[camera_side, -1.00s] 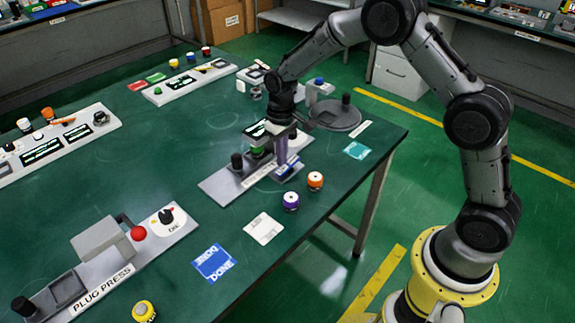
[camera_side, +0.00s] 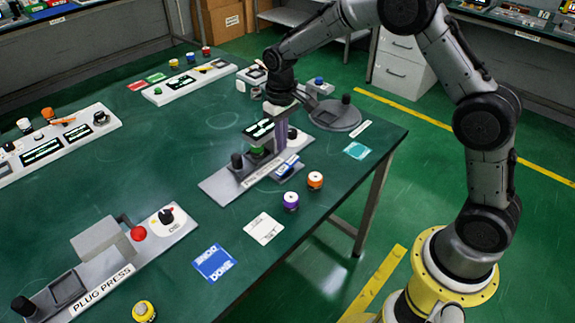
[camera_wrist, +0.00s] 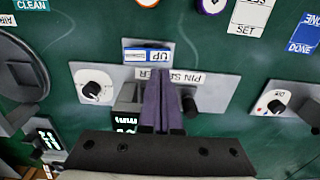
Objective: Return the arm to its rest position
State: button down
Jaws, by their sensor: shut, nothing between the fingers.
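My gripper's purple fingers (camera_wrist: 157,88) are together in the wrist view, with nothing between them. In the side view my gripper (camera_side: 281,146) points down over the grey pin station (camera_side: 222,188) and partly hides it. My arm is bent, with the gripper reaching out over the green table (camera_side: 150,190).
A purple spool (camera_side: 291,201) and an orange spool (camera_side: 315,180) stand by the table's right edge. The plug press (camera_side: 55,295) is at lower left. A round grey plate (camera_side: 333,115) with a dark knob is right of my gripper. The front middle has flat white and blue cards.

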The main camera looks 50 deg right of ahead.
jog(key=shift+r, duration=0.15)
jog(key=s+r+t, duration=0.2)
jog(key=s+r, duration=0.3)
jog(key=r, duration=0.5)
jog(key=s+r+t, duration=0.2)
jog(key=s+r, duration=0.4)
jog(key=r, duration=0.4)
jog(key=s+r+t, duration=0.2)
jog(key=s, duration=0.8)
jog(key=s+f, duration=0.6)
jog(key=s, duration=0.3)
jog(key=shift+s+d, duration=0.15)
jog(key=shift+s, duration=0.15)
